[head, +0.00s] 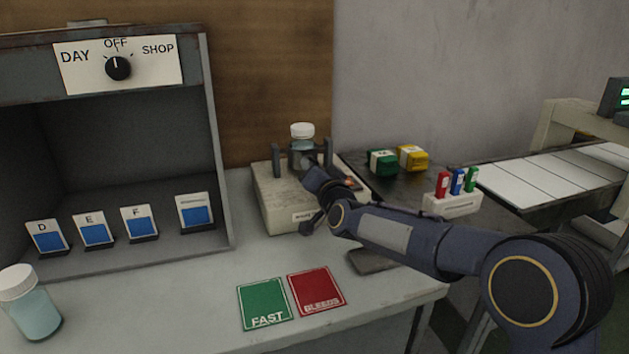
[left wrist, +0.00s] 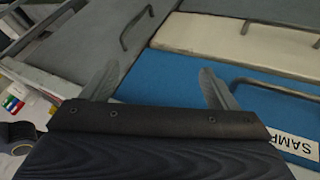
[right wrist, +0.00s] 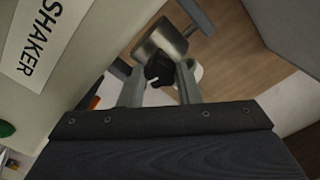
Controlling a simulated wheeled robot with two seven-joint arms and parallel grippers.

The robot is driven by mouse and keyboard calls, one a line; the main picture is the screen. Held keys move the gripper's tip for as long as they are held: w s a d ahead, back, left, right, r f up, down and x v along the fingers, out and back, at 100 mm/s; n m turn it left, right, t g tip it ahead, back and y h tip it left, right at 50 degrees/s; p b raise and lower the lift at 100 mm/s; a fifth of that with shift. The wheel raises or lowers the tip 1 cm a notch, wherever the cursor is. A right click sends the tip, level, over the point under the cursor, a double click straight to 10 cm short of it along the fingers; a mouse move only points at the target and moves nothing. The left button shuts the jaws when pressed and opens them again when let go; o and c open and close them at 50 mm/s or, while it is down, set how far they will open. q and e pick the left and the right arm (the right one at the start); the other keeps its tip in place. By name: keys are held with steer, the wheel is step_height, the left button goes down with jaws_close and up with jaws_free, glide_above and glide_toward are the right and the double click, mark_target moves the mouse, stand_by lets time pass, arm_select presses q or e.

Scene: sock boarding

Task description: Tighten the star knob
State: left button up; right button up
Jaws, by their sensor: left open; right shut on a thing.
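The star knob (right wrist: 160,70) is a small black knob in the right wrist view, between the fingertips of my right gripper (right wrist: 161,76), which is shut on it. A metal cylinder (right wrist: 158,40) lies just beyond the knob. In the head view my right gripper (head: 316,176) reaches the shaker (head: 280,206) and hides the knob. A jar with a white lid (head: 302,130) stands upright on the shaker between dark posts. My left gripper (left wrist: 160,72) is open and empty in the left wrist view, and is outside the head view.
A booth (head: 216,150) with several blue-and-white cards stands left. Another lidded jar (head: 30,305) is at front left. A green FAST card (head: 264,302) and a red BLEEDS card (head: 316,290) lie in front. A marker holder (head: 452,204) stands right. A blue surface (left wrist: 180,85) lies below my left gripper.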

steer(key=m+b, duration=0.3)
steer(key=m, duration=0.3)
steer(key=shift+f+m, duration=0.1)
steer(key=shift+m, duration=0.2)
steer(key=m+b, duration=0.2)
steer(key=m, duration=0.3)
steer(key=shift+b, duration=0.3)
steer(key=shift+m, duration=0.4)
steer(key=o, duration=1)
steer(key=shift+b+v, duration=0.45)
steer(key=shift+v, duration=3.45)
